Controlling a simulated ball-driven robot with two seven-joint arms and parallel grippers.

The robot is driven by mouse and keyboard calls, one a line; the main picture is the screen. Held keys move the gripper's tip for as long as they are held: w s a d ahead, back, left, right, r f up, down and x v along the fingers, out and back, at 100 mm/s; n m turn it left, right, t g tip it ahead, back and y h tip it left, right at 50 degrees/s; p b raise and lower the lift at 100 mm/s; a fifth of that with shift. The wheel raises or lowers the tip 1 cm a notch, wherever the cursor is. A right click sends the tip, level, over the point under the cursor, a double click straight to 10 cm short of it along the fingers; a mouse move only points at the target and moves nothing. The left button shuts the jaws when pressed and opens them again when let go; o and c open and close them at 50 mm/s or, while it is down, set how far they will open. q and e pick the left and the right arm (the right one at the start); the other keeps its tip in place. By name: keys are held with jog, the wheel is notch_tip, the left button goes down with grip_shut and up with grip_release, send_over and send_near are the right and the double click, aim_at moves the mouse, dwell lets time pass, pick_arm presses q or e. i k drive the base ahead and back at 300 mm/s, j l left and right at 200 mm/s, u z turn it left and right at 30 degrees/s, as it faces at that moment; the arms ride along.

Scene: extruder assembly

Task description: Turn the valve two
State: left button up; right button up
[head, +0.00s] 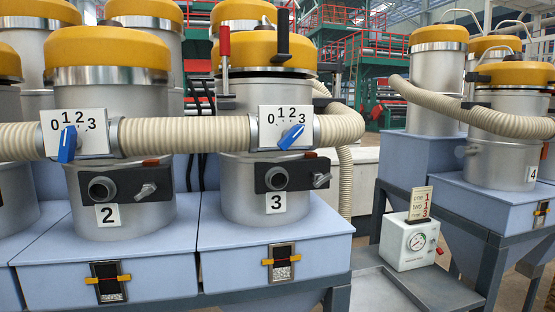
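Valve two is a white plate (98,146) marked 0 1 2 3, set in the beige hose in front of the hopper labelled 2 (108,214). Its blue handle (67,144) stands nearly upright, slightly tilted, with its upper end just under the 1. A similar plate (268,128) is on the hopper labelled 3 (275,203). Its blue handle (291,137) is slanted, with its upper end towards the 3. Neither of my grippers is in view.
A white box with a gauge (408,243) and a small sign (419,204) stands on a grey metal shelf (425,290) at the right. Beige hose (340,128) links the hoppers. Hopper 4 (497,152) stands further right. The space in front of both valves is clear.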

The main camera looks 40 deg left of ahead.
aim_at(69, 141)
jog(key=u, duration=2.2)
